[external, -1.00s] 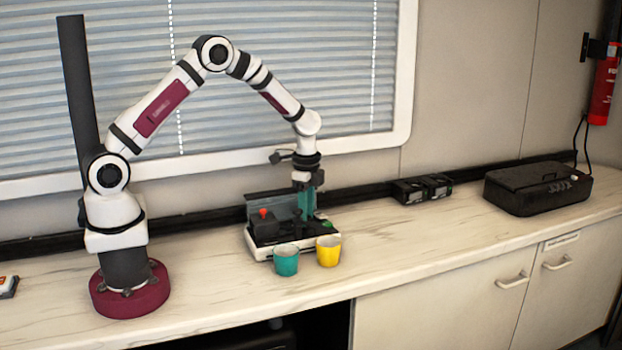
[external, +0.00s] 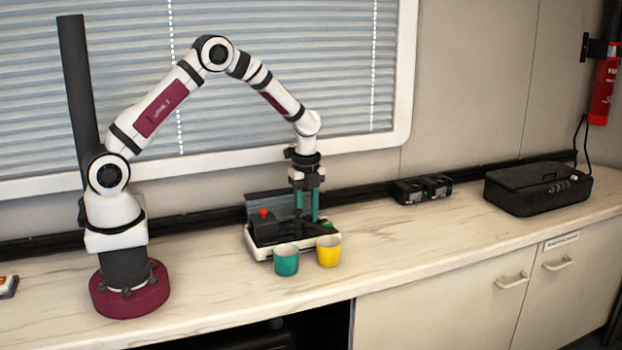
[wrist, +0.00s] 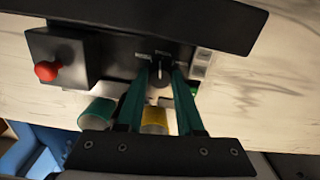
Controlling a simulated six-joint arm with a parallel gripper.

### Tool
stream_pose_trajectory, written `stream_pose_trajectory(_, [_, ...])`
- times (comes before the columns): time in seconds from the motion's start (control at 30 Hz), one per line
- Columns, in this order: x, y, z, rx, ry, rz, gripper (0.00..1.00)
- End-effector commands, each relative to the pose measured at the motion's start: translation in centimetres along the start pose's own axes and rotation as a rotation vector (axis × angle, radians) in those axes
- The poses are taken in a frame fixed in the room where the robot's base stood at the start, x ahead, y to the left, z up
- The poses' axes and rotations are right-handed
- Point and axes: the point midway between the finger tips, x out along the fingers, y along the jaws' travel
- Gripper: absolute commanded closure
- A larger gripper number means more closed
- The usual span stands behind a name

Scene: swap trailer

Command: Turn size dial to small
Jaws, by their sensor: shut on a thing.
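The coffee-machine-like device (external: 262,252) stands on the counter, with a pale base and a dark top. Its size dial (wrist: 162,72) is a small dark knob with a light pointer mark on the dark panel in the wrist view. My gripper (external: 307,221) points straight down over the device. In the wrist view its two green fingers (wrist: 161,70) stand on either side of the dial, shut on it. The dial's labels are too small to read, and the dial is hidden in the external view.
A red knob (external: 263,212) sits on the device's left part and also shows in the wrist view (wrist: 47,71). A teal cup (external: 286,262) and a yellow cup (external: 328,252) stand in front. A black case (external: 538,190) lies far right.

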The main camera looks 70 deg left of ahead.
Motion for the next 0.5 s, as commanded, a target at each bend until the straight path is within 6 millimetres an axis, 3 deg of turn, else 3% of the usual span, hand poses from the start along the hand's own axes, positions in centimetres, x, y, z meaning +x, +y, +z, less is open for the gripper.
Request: stream_pose_trajectory(0.5, [-0.03,-0.02,0.0,0.178,0.0,-0.001,1.0])
